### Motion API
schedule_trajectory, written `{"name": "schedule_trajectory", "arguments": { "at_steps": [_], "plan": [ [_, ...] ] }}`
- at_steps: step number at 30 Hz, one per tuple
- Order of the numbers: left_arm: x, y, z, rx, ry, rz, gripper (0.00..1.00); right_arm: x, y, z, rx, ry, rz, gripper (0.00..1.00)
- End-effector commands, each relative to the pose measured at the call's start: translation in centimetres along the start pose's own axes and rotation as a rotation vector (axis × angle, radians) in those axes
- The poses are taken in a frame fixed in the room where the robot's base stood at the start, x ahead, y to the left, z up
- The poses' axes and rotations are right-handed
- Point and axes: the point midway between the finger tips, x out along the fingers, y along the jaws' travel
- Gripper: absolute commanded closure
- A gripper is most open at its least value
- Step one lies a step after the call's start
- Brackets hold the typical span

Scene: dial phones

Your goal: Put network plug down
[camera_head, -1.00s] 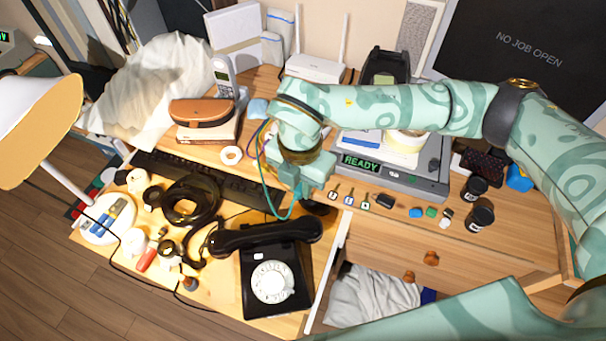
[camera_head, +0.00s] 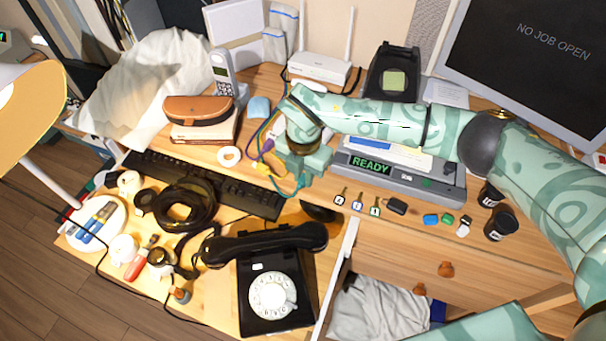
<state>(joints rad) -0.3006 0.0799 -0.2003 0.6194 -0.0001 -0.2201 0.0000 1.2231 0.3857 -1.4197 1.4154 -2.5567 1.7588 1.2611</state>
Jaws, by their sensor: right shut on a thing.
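My right gripper (camera_head: 302,172) is low over the desk, between the keyboard and the grey READY unit. It is shut on the network plug, which my gripper hides. A purple cable end (camera_head: 266,146) and a small yellow piece (camera_head: 262,169) lie just left of my gripper. Behind it the cables lead up toward the white router (camera_head: 319,67). I cannot tell whether the held plug touches the desk. My left gripper is out of view.
The black keyboard (camera_head: 215,186) and black dial phone (camera_head: 275,290) lie left and front. A brown case (camera_head: 198,110) and cordless phone (camera_head: 224,70) are behind left. A drawer with cloth (camera_head: 375,308) is open.

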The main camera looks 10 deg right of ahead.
Motion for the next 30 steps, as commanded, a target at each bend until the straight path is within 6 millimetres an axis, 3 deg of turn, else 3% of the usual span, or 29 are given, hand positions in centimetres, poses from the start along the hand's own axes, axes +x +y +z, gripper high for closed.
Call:
{"name": "schedule_trajectory", "arguments": {
  "at_steps": [10,11,12,13,23,30],
  "plan": [
    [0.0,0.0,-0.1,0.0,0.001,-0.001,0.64,0.3,0.0,0.0,0.0,-0.001,0.001,0.97],
    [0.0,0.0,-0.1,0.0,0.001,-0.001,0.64,0.2,0.0,0.0,0.0,-0.001,0.001,0.76],
    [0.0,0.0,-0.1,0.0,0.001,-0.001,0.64,0.2,0.0,0.0,0.0,-0.001,0.001,0.65],
    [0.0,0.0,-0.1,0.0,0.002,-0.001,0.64,0.2,0.0,0.0,0.0,-0.001,0.001,0.63],
    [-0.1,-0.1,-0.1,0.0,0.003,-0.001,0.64,-0.3,0.1,0.0,0.0,-0.002,0.003,0.63],
    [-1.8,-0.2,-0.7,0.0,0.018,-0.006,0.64,-5.4,0.1,0.1,0.0,-0.006,0.006,0.63]
  ]
}}
